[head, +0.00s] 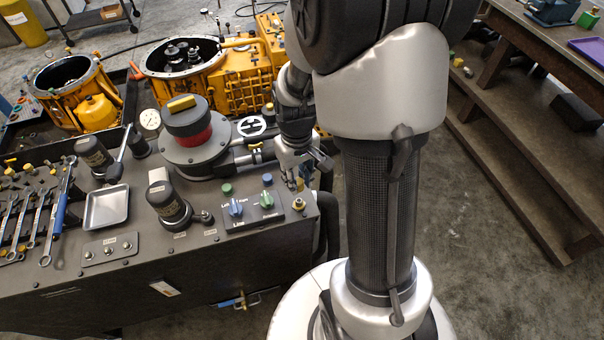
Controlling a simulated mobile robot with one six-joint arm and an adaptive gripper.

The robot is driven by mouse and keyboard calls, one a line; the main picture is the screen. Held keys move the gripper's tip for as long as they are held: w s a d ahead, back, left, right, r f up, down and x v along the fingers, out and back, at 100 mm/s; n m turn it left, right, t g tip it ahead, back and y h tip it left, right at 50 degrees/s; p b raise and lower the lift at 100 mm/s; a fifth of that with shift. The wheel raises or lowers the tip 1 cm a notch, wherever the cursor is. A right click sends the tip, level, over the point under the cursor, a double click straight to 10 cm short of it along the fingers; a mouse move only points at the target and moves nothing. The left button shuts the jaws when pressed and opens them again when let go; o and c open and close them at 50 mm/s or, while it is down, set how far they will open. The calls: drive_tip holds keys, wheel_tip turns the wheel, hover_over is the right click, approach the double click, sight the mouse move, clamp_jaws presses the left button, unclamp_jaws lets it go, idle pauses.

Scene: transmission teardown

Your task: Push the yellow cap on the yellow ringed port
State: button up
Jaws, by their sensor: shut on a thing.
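My gripper (301,170) is over the right end of the grey bench, pointing down. It is shut on a small yellow piece (299,185), which looks like the yellow cap; the fingers and the small size hide most of it. Just below it in the picture, a small brass-yellow fitting (298,204) stands upright at the bench's right front corner. It looks like the yellow ringed port, but its ring is too small to make out. The cap appears right above the fitting; I cannot tell whether they touch.
A control panel with blue (236,207) and green (266,200) knobs lies just left of the fitting. A black cylinder (168,200), a metal tray (106,208) and wrenches (57,212) are further left. A red-banded round unit (190,130) and yellow gearbox housings (235,75) stand behind.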

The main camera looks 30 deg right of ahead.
sight(299, 200)
drive_tip(key=shift+d+f+b, duration=0.1)
drive_tip(key=shift+f+b, duration=2.25)
drive_tip(key=shift+f, duration=0.75)
drive_tip(key=shift+f+b, duration=0.35)
drive_tip(key=shift+f, duration=0.2)
drive_tip(key=shift+f, duration=0.25)
drive_tip(key=shift+f+b, duration=0.25)
drive_tip(key=shift+b, duration=0.05)
drive_tip(key=o, duration=0.8)
drive_tip(key=shift+r, duration=0.2)
drive_tip(key=shift+r+p, duration=1.35)
